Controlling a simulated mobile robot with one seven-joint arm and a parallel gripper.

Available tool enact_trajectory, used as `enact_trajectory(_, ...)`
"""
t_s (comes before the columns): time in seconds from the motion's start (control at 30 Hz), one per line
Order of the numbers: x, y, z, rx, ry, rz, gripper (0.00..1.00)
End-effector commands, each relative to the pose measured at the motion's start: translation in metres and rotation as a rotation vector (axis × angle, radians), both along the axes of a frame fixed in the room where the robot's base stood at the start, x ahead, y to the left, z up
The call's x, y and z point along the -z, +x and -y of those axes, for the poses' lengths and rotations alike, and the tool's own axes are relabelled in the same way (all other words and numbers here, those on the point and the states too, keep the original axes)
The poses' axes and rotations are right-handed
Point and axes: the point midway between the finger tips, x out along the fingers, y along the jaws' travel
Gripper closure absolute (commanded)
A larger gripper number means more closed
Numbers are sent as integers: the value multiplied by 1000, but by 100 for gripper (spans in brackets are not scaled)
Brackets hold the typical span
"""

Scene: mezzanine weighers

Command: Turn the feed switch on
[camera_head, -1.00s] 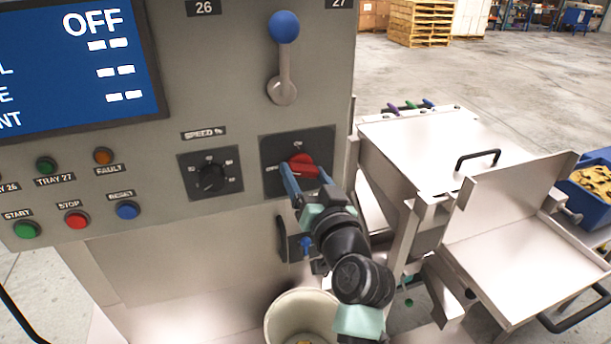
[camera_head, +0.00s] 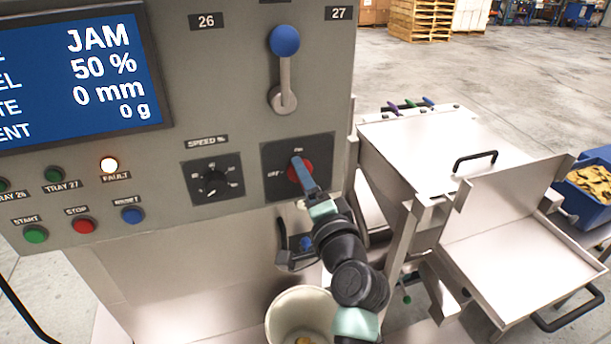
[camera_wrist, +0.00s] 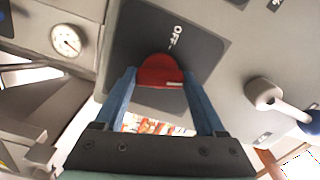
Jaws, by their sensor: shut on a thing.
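The feed switch is a red rotary knob (camera_head: 306,172) on a dark square plate (camera_head: 322,150) marked OFF at the left and ON at the top. My gripper (camera_head: 300,168) reaches it from below right, its blue fingers in line with the knob, partly hiding it. In the wrist view the red knob (camera_wrist: 162,72) sits between the two blue fingers, and my gripper (camera_wrist: 160,85) is shut on it. The screen (camera_head: 75,75) reads JAM, 50 %, 0 mm and 0 g.
The fault lamp (camera_head: 109,165) is lit. The speed dial (camera_head: 213,182) is left of the switch, and a blue-balled lever (camera_head: 284,70) stands above it. A pale bucket (camera_head: 300,312) is below my arm. A metal hopper (camera_head: 430,140) stands at the right.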

Motion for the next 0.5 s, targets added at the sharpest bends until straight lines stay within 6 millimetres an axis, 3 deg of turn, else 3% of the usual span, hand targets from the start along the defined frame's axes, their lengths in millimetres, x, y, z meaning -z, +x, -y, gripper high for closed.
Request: enact_trajectory(0.5,0,0,0,0,264,-87,83)
